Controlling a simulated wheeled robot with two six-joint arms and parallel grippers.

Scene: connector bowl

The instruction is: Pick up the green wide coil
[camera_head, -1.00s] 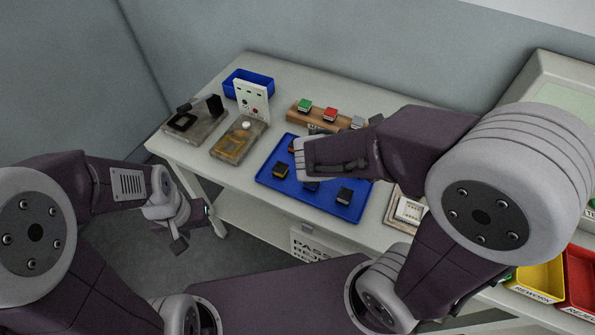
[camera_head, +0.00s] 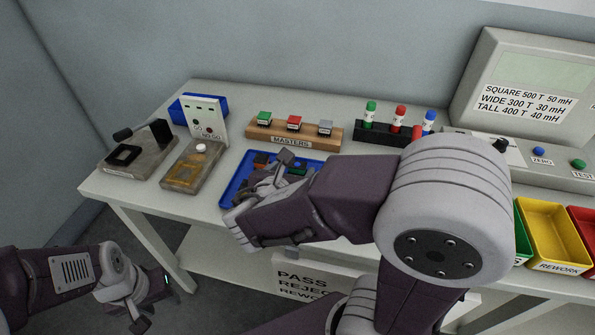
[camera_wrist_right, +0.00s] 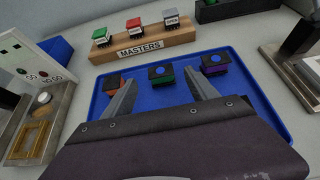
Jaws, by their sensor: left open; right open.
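A coil with a black top and green side (camera_wrist_right: 162,76) sits in the blue tray (camera_wrist_right: 250,90), between an orange-sided coil (camera_wrist_right: 113,84) and a purple-sided coil (camera_wrist_right: 212,65). In the head view a bit of green (camera_head: 297,171) shows in the tray beside my right gripper (camera_head: 276,172). In the right wrist view my right gripper (camera_wrist_right: 161,78) is open and empty. Its fingertips appear either side of the green-sided coil; I cannot tell their height above it. My left gripper (camera_head: 142,308) is open and empty, low at the left, away from the table.
A wooden MASTERS block (camera_head: 292,134) with green, red and grey pieces stands behind the tray. Fixtures (camera_head: 190,166) stand left. A black rack (camera_head: 388,133) with capped bottles stands at the back. A tester (camera_head: 530,100) and yellow bin (camera_head: 553,232) are right.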

